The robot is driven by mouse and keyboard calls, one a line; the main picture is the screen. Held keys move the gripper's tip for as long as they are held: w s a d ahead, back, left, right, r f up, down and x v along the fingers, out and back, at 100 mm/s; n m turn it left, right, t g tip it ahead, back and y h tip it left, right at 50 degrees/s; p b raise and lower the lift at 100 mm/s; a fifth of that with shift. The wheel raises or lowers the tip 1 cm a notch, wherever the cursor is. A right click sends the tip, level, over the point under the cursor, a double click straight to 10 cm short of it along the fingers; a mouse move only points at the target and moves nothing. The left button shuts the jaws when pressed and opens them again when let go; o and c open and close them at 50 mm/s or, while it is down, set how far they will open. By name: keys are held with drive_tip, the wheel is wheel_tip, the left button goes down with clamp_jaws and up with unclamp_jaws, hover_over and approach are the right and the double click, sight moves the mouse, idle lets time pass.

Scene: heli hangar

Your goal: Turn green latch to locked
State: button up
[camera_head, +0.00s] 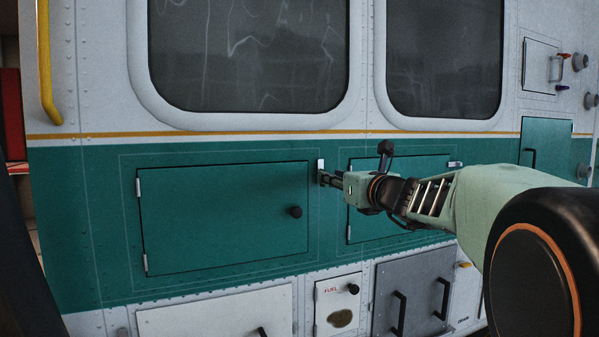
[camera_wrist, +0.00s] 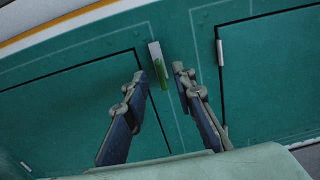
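The green latch (camera_wrist: 161,74) shows in the wrist view as a small green lever on a white plate (camera_wrist: 154,50), beside the edge of a teal door (camera_wrist: 80,110). The lever points down from the plate in that view. In the head view, the white plate (camera_head: 320,165) shows near the upper right corner of the closed teal door (camera_head: 225,215), but the green lever cannot be made out. My gripper (camera_wrist: 158,75) is open, with one finger on each side of the lever. It also shows in the head view (camera_head: 323,179). I cannot tell whether either finger touches the lever.
A second teal panel (camera_head: 362,213) lies behind my arm. Below are a small fuel door (camera_head: 330,300) and a grey panel with black handles (camera_head: 410,290). A yellow rail (camera_head: 46,70) stands at the left.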

drive_tip(key=shift+p+x, duration=0.35)
drive_tip(key=shift+x, duration=1.65)
clamp_jaws()
